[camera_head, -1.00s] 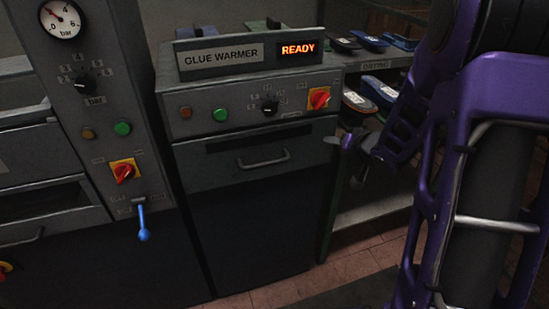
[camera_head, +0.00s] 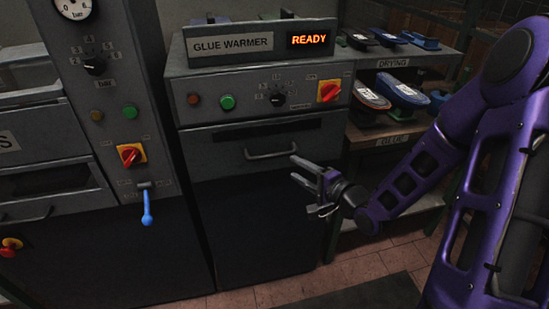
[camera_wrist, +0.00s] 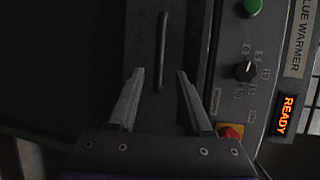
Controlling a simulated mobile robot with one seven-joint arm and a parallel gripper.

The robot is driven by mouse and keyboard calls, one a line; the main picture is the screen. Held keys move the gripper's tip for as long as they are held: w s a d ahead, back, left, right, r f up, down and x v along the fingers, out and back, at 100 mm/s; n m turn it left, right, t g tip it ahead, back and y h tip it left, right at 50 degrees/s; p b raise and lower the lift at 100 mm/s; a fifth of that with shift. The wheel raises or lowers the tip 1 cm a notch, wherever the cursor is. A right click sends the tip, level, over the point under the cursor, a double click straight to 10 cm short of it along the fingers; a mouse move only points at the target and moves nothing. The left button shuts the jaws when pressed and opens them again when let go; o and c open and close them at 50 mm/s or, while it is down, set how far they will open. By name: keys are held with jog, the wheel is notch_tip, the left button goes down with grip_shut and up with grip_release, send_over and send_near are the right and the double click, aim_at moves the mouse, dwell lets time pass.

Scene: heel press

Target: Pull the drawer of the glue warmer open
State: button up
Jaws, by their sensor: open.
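The glue warmer (camera_head: 250,200) is a dark grey cabinet with a lit READY sign on top. Its drawer (camera_head: 228,148) is shut and has a curved metal bar handle (camera_head: 270,156). My gripper (camera_head: 294,168) is open and empty, to the right of the handle and slightly lower in the head view. In the wrist view the handle (camera_wrist: 161,52) lies ahead of the two open fingers (camera_wrist: 158,75), roughly between their lines. The fingers look clear of the handle, though the exact distance is hard to tell.
Above the drawer are a green button (camera_head: 227,102), a black dial (camera_head: 277,99) and a red-yellow switch (camera_head: 329,91). A press with a blue lever (camera_head: 147,206) stands left. A shelf (camera_head: 400,63) with shoes is right. The floor in front is clear.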

aim_at(276, 156)
jog(key=b+x, duration=0.1)
jog(key=x, duration=0.9)
jog(key=shift+w+a, duration=0.2)
jog(key=shift+w, duration=0.1)
grip_shut()
dwell(0.9)
